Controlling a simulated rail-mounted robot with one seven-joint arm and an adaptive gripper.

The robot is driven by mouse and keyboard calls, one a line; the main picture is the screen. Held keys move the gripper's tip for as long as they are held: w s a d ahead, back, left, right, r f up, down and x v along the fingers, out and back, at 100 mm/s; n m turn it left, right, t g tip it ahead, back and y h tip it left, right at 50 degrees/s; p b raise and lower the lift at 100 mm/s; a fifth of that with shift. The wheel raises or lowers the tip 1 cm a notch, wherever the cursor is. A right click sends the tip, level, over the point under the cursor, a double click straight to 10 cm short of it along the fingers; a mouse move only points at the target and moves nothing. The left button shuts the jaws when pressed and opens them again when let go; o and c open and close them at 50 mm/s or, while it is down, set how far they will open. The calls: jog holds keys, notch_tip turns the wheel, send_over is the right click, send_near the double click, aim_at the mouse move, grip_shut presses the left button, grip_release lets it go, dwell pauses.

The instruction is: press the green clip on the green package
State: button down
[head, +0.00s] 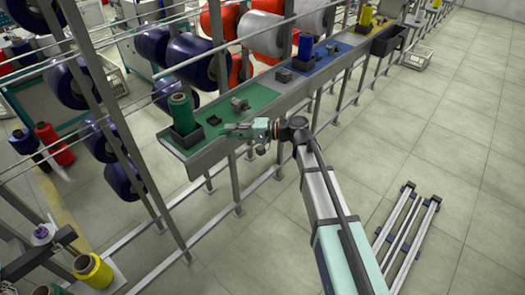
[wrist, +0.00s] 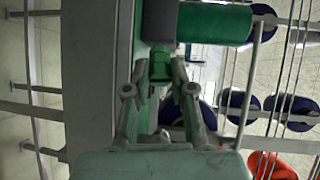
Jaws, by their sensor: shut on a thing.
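The green package (head: 181,112) is a green spool standing upright in a dark holder at the left end of the shelf, on its green section. It also shows in the wrist view (wrist: 215,23), lying across the top. My gripper (head: 228,128) is at the front edge of the green section, to the right of the package. In the wrist view my gripper (wrist: 160,72) is shut on a small green piece, which looks like the green clip (wrist: 160,62). The fingers partly hide the clip. The clip is beside the package's end; I cannot tell whether they touch.
A grey fixture (head: 240,104) stands on the green section (head: 255,95) behind my gripper. Blue (head: 305,47) and yellow (head: 366,15) spools stand farther along the shelf. Rails and large dark-blue rolls (head: 190,60) are behind it.

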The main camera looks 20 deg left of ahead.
jog(key=shift+m+y, duration=0.3)
jog(key=shift+y, duration=0.2)
jog(key=r, duration=0.1)
jog(key=w+a+r, duration=0.1)
jog(key=r, duration=0.2)
jog(key=shift+w+a, duration=0.2)
jog(key=shift+a, duration=0.05)
jog(key=shift+y, duration=0.4)
jog(key=shift+s+a+r+p, duration=0.1)
jog(key=shift+s+a, duration=0.3)
jog(key=shift+a, duration=0.55)
jog(key=shift+s+a+r+p, duration=0.1)
jog(key=shift+s+a, duration=0.25)
jog(key=shift+a, duration=0.55)
jog(key=shift+s+a+p, duration=0.1)
jog(key=shift+s+a, duration=0.3)
jog(key=shift+a, duration=0.55)
jog(key=shift+s+a+b, duration=0.2)
jog(key=shift+a+b, duration=0.15)
jog(key=shift+a, duration=0.15)
jog(key=shift+a+b, duration=0.1)
jog(key=shift+b, duration=0.5)
